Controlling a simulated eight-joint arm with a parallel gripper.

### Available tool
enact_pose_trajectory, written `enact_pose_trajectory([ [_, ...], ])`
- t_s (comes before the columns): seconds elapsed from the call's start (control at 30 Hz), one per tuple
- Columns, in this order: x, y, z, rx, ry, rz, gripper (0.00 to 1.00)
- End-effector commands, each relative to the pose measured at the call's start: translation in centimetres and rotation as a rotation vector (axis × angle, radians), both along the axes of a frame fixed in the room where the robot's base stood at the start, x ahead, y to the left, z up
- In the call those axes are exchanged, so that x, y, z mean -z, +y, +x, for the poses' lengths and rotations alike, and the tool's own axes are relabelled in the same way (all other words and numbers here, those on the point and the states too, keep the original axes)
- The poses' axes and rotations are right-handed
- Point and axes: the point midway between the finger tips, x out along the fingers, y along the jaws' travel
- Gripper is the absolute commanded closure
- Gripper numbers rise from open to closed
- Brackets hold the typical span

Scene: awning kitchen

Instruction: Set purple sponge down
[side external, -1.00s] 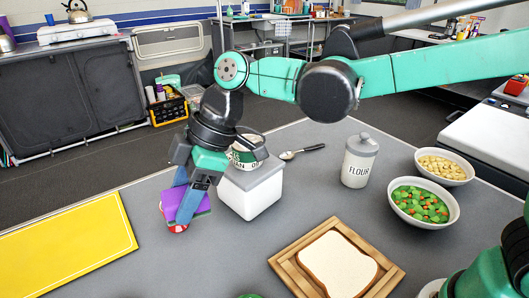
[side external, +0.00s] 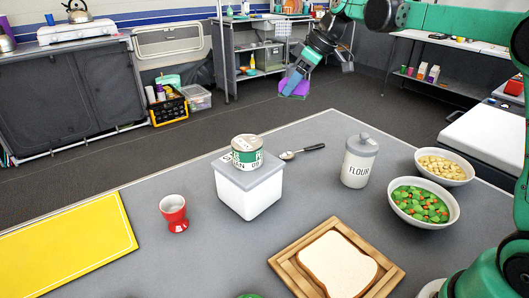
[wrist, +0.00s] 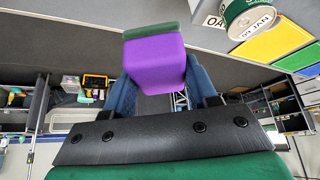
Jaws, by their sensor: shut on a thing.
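The purple sponge (side external: 294,88) is held in my gripper (side external: 293,80), high up and past the far edge of the grey table in the side external view. In the wrist view the sponge (wrist: 155,62) is purple with a dark green layer on its end. It sits between the blue fingers of my gripper (wrist: 157,85), which are shut on it. The fingertips are partly hidden behind the sponge.
The grey table (side external: 230,262) holds a red cup (side external: 174,213), a white box (side external: 248,190) with a can (side external: 247,152) on top, a spoon (side external: 302,151), a flour jar (side external: 359,162), two bowls, bread on a wooden board (side external: 290,268) and a yellow mat (side external: 65,245). Table space between them is bare.

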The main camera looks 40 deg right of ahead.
Motion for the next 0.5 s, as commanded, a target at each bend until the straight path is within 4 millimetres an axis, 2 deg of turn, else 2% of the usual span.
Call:
enact_pose_trajectory([
  [0.03,0.0,-3.3,-0.1,0.078,0.0,0.0,0.98],
  [0.2,0.1,-12.8,-1.9,0.303,-0.001,0.0,0.98],
  [0.33,0.1,-18.1,-3.9,0.432,0.0,0.0,0.98],
  [0.4,0.2,-20.1,-4.8,0.482,0.0,0.0,0.98],
  [0.5,0.2,-21.8,-5.7,0.527,-0.001,-0.001,0.98],
])
